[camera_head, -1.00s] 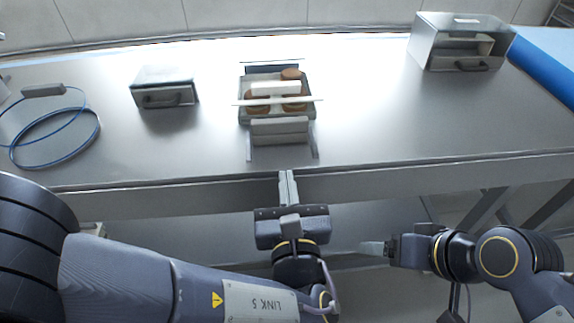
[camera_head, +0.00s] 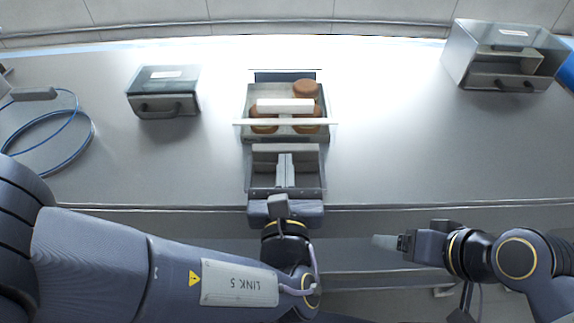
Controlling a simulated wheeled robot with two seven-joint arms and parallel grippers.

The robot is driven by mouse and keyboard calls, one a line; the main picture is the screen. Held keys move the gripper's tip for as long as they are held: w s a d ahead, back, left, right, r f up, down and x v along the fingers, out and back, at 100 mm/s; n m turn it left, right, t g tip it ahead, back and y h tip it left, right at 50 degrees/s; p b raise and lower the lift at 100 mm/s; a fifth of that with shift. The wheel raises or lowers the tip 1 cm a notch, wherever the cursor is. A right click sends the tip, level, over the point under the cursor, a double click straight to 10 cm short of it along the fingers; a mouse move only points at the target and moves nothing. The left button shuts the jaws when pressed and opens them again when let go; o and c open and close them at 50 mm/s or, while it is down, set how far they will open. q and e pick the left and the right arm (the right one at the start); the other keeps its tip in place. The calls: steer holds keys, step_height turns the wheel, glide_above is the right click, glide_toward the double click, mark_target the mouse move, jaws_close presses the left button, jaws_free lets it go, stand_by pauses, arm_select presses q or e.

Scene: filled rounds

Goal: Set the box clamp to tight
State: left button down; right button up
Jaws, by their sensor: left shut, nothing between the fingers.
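The box clamp fixture stands at the middle of the table. Its tray (camera_head: 247,135) holds several round brown pieces (camera_head: 306,89). A white T-shaped piece (camera_head: 284,105) lies over them, with a long pale bar (camera_head: 285,122) crossing the tray's front. A grey block (camera_head: 265,151) sits in front of the tray between two side rails. My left gripper (camera_head: 286,157) is shut and empty, its fingertips just in front of this block; I cannot tell whether they touch it. My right gripper (camera_head: 374,241) is off the table's front edge, seen side-on, its opening unclear.
A small grey box with a handle (camera_head: 163,91) stands left of the fixture. A blue cable coil (camera_head: 90,130) lies at the left. The table right of the fixture is clear.

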mark_target(285, 144)
arm_select(q)
steer(key=shift+w, duration=0.1)
steer(key=w+b, duration=0.1)
steer(key=w, duration=0.4)
steer(key=shift+w+f, duration=0.1)
steer(key=shift+w, duration=0.2)
steer(key=shift+r, duration=0.2)
steer(key=shift+s, duration=0.1)
